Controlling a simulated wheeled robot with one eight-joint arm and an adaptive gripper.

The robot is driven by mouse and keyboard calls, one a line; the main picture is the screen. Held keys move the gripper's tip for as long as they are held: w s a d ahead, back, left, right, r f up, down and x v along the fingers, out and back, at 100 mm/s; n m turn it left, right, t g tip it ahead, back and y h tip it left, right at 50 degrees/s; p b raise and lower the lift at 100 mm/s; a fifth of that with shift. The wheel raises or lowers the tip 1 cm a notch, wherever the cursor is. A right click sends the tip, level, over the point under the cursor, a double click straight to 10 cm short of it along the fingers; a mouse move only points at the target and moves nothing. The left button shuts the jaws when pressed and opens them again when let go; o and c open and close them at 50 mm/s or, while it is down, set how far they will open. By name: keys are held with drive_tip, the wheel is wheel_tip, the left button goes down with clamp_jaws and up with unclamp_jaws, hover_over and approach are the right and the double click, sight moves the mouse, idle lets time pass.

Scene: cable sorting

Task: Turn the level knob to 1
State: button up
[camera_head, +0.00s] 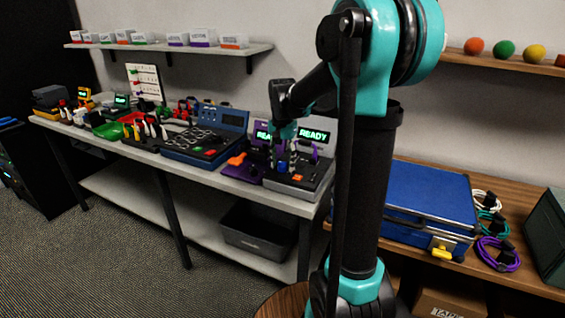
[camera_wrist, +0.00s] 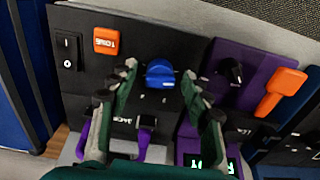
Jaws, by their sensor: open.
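A blue knob (camera_wrist: 160,75) stands on a dark grey panel (camera_wrist: 185,28) in the wrist view, with small white marks around it too small to read. My gripper (camera_wrist: 159,83) is open, its green fingers on the left and right of the knob; I cannot tell if they touch it. In the head view my gripper (camera_head: 283,146) reaches down over the tester beside the lit READY display (camera_head: 314,135). A smaller black knob (camera_wrist: 232,70) sits on the purple unit to the right. Which knob is labelled level is not readable.
An orange TONE button (camera_wrist: 107,40) and black rocker switch (camera_wrist: 68,50) lie left of the fingers. An orange lever (camera_wrist: 281,90) stands on the purple unit. A purple plug (camera_wrist: 145,128) sits below the knob. A blue case (camera_head: 430,200) rests on the wooden bench at right.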

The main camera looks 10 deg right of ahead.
drive_tip(key=shift+c, duration=0.4)
clamp_jaws()
drive_tip(key=shift+m, duration=0.4)
drive_tip(key=m, duration=0.2)
drive_tip(key=shift+m, duration=2.4)
drive_tip(key=shift+o, duration=0.4)
unclamp_jaws()
